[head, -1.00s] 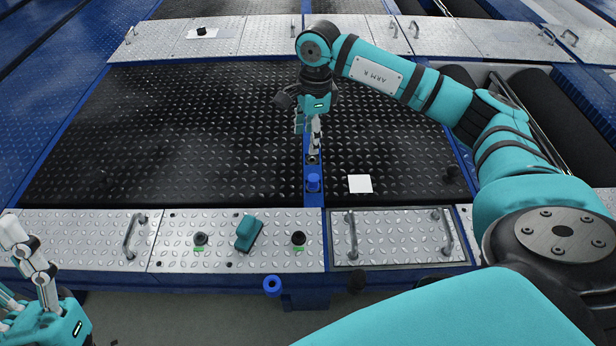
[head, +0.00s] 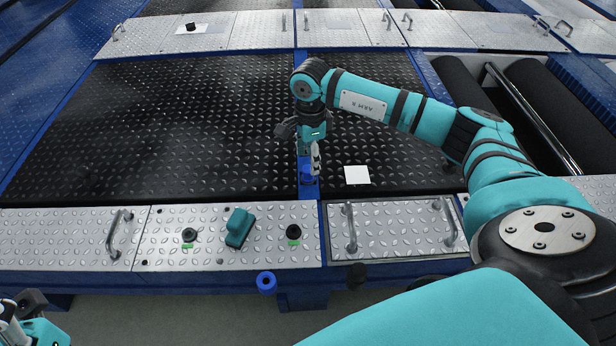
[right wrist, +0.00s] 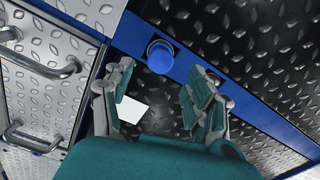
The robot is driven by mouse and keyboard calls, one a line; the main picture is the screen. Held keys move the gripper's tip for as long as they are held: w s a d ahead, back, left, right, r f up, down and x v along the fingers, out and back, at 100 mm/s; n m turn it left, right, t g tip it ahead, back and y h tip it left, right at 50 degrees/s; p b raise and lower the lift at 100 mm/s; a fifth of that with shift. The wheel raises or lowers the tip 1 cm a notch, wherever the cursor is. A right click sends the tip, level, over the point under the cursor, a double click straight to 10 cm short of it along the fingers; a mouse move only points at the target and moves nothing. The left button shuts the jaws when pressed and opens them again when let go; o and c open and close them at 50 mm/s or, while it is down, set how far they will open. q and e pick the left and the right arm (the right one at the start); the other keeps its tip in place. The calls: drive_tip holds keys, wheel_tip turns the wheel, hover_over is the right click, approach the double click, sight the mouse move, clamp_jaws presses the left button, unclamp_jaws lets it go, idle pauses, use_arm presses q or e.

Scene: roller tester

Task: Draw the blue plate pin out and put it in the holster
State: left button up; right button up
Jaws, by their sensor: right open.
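The blue plate pin (head: 307,176) stands upright on the blue strip between the black plates, partly covered by my right gripper (head: 309,160) in the head view. In the right wrist view, its round blue head (right wrist: 160,55) lies between and just beyond the open fingers of my right gripper (right wrist: 158,70). I see no clear contact. A blue ring-shaped holder (head: 266,282), likely the holster, sits at the front edge of the silver panel. My left gripper (head: 18,318) is partly cut off in the bottom left corner.
A white square (head: 357,175) lies on the black plate right of the pin. The front silver panels carry a teal block (head: 239,227), black knobs (head: 293,232) and handles (head: 351,228). A black round piece (head: 357,275) is at the front edge. Black rollers (head: 545,105) lie at right.

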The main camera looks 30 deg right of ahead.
sight(308, 169)
drive_tip(key=f, duration=0.1)
drive_tip(key=f+b, duration=0.1)
drive_tip(key=f, duration=0.1)
drive_tip(key=f+b, duration=0.1)
drive_tip(key=shift+a+f, duration=0.3)
drive_tip(key=shift+c, duration=0.2)
clamp_jaws()
